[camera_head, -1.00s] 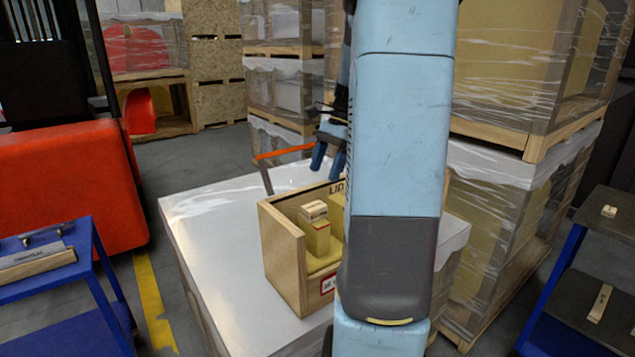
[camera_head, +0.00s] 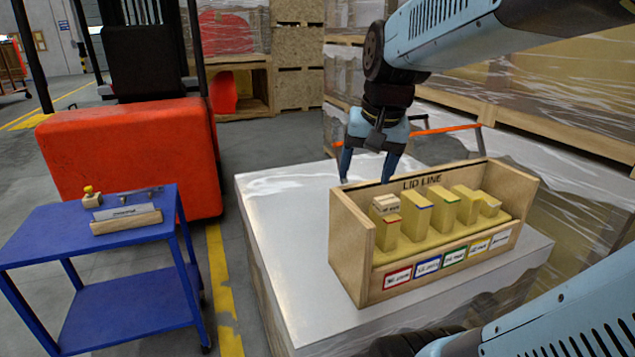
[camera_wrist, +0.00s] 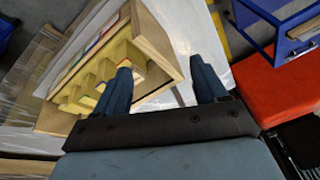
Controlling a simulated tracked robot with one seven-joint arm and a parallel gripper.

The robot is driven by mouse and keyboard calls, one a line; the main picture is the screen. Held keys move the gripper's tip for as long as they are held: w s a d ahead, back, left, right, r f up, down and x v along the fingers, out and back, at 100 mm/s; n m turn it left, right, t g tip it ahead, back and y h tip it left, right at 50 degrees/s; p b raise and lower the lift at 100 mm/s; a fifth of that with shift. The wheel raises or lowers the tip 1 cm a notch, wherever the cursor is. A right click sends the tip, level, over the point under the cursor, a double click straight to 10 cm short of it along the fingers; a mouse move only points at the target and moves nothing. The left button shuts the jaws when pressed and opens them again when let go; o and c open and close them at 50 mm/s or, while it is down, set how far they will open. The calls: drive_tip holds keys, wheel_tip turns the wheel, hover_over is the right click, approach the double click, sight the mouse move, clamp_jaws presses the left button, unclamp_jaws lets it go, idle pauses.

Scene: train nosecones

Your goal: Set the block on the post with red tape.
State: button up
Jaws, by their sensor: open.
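The block (camera_head: 385,204) is a small pale wooden piece. It sits on top of the leftmost post (camera_head: 387,238), which has red tape near its top, in the wooden rack marked LID LINE (camera_head: 349,250). It looks slightly turned on the post. My gripper (camera_head: 366,181) is open and empty, above and behind the rack's left end, apart from the block. In the wrist view my open gripper (camera_wrist: 161,68) has one finger in front of the rack's red-tape end, partly hiding the post there. I cannot make out the block clearly in that view.
Other posts with blue (camera_head: 417,222) and green tape (camera_head: 446,213) stand to the right, with shorter ones beyond. The rack stands on a white-topped pallet load (camera_head: 285,225), clear at left. A blue cart (camera_head: 110,240) and orange forklift (camera_head: 130,160) stand left; wrapped crates stand behind.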

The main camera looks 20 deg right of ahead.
drive_tip(key=s+a+n+t, duration=0.2)
drive_tip(key=s+a+n, duration=0.2)
drive_tip(key=s+n, duration=0.1)
drive_tip(key=shift+s+a+f, duration=0.15)
drive_tip(key=shift+s+f, duration=0.05)
drive_tip(key=shift+f, duration=0.15)
